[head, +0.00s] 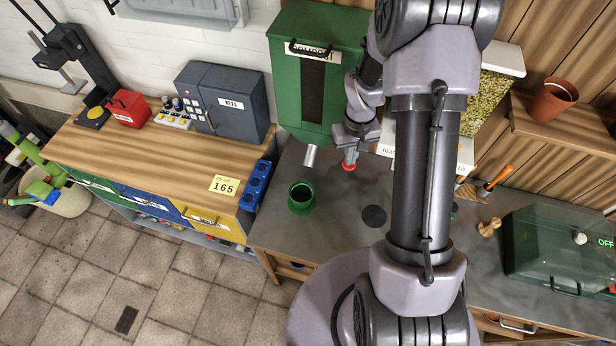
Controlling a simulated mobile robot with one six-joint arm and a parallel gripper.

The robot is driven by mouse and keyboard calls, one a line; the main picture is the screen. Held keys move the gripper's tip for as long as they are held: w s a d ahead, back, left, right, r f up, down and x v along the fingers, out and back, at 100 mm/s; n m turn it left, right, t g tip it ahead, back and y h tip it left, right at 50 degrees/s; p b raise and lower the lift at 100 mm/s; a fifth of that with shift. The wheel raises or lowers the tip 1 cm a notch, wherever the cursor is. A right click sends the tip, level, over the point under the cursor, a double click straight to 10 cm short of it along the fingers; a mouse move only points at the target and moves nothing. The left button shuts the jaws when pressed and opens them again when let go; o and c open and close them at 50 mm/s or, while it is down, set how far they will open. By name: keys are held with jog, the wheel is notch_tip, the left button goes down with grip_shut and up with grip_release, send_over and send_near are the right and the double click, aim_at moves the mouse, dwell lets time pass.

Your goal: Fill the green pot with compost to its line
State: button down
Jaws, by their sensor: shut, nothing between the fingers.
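The green pot (301,198) stands upright on the grey bench top (340,220). Its mouth faces up, but its line and how full it is cannot be made out. The tall green compost dispenser (312,85) stands against the wall behind it, with a dark window strip and a metal spout (310,156) above and just behind the pot. My gripper (349,164) is shut and empty, to the right of the spout and close to a red knob-like part below it. Whether it touches that part cannot be told.
A dark disc (374,216) lies right of the pot. A green lidded box (562,250) stands at right. My arm hides the middle.

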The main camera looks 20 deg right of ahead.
jog(key=shift+w+d+f+b, duration=0.15)
jog(key=shift+w+f+b, duration=0.05)
jog(key=shift+f, duration=0.25)
jog(key=shift+w+d+f+b, duration=0.15)
jog(key=shift+w+f+b, duration=0.05)
jog(key=shift+f, duration=0.2)
jog(key=shift+s+a+f+b, duration=0.2)
jog(key=shift+s+f+b, duration=0.05)
jog(key=shift+f+b, duration=0.3)
jog(key=shift+w+d+f+b, duration=0.1)
jog(key=shift+f+b, duration=1.3)
jog(key=shift+f, duration=0.1)
jog(key=shift+r, duration=0.1)
notch_tip(320, 180, up, 6)
jog(key=p, duration=0.4)
jog(key=shift+r, duration=0.15)
